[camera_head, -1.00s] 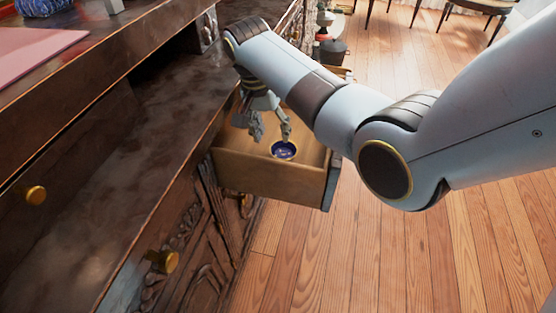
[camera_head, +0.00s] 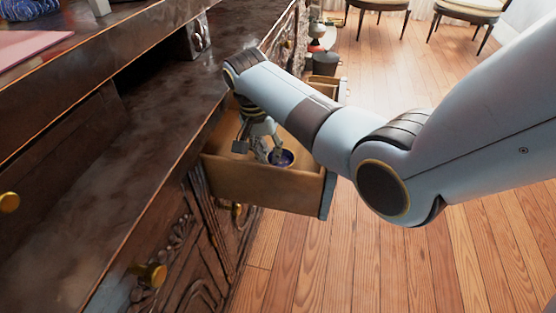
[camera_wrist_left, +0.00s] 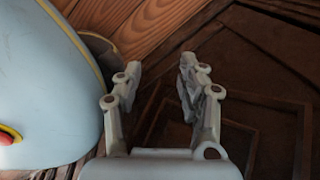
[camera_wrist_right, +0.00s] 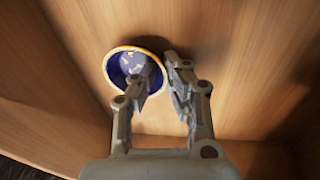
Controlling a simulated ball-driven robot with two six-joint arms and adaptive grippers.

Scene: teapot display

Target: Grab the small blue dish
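The small blue dish (camera_head: 283,160), round with an orange-gold rim, lies in the open wooden drawer. In the right wrist view the dish (camera_wrist_right: 122,66) shows a dark blue inside with pale flecks. My right gripper (camera_head: 262,155) is down in the drawer beside the dish. In its wrist view the gripper (camera_wrist_right: 158,72) is open, with the left finger overlapping the dish's bowl and the right finger just outside the rim; contact is unclear. My left gripper (camera_wrist_left: 160,66) is open and empty, seen only in its wrist view.
The drawer's front wall (camera_head: 262,184) stands out from the dark carved cabinet (camera_head: 110,170). Brass knobs (camera_head: 150,273) protrude from the cabinet. Chairs (camera_head: 470,10) stand far back, and the wooden floor (camera_head: 400,265) at right is clear.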

